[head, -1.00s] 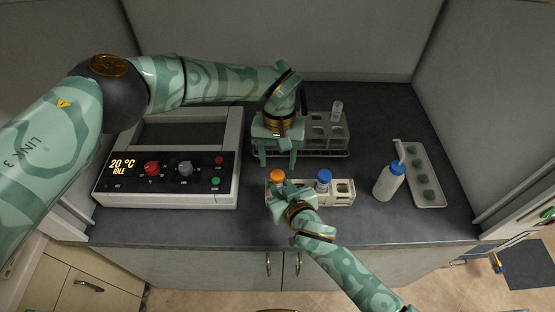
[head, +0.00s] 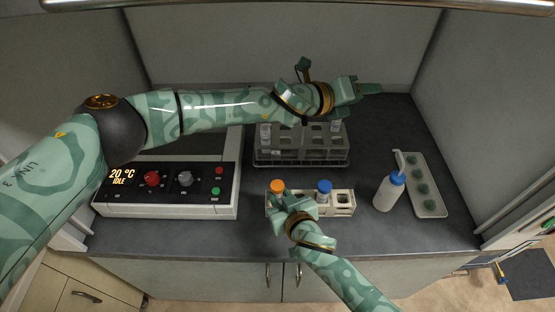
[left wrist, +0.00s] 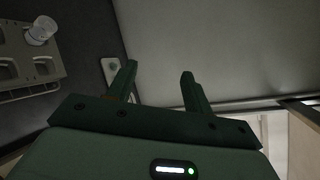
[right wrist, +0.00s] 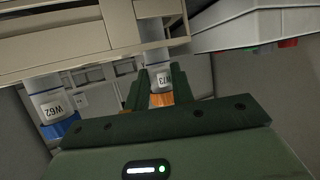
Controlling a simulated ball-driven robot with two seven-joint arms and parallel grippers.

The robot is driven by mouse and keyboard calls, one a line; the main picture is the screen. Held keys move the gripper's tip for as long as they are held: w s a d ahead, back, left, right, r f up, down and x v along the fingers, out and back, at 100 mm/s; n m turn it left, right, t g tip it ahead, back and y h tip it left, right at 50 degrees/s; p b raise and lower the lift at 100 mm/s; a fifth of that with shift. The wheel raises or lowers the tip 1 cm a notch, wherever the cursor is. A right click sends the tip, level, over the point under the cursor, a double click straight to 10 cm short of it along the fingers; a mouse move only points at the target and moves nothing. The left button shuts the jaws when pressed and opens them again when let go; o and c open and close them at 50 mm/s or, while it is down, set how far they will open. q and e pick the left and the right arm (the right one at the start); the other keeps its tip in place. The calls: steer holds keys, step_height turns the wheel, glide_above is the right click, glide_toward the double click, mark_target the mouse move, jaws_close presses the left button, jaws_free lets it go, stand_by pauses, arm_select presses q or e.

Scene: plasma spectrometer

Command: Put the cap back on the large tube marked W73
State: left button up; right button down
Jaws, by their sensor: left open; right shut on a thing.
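The large tube marked W73 (right wrist: 161,77) stands in the beige rack (head: 342,208), its label showing in the right wrist view. An orange cap (head: 277,186) is on its top; it also shows between my fingers in the right wrist view (right wrist: 161,99). My right gripper (head: 284,202) is shut on the W73 tube at the front of the rack, and its fingers straddle the label and cap area. My left gripper (head: 362,88) is open and empty, above and behind the back rack's right end. It also shows empty in the left wrist view (left wrist: 158,82).
A blue-capped tube marked W62 (right wrist: 53,109) stands in the same rack. A grey rack (head: 300,157) with clear tubes is behind it. A white bottle (head: 387,194) and a tray (head: 431,205) are at right, a control box (head: 165,205) at left.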

arm_select(q)
steer(key=w+a+n+t+y, duration=0.3)
steer(key=w+a+n, duration=0.1)
steer(key=n, duration=0.8)
steer(key=n+g+y, duration=1)
steer(key=n, duration=2)
glide_above(277, 185)
step_height(277, 185, down, 12)
steer(key=shift+r, duration=0.25)
steer(key=shift+f, duration=4.05)
steer(key=c, duration=1.1)
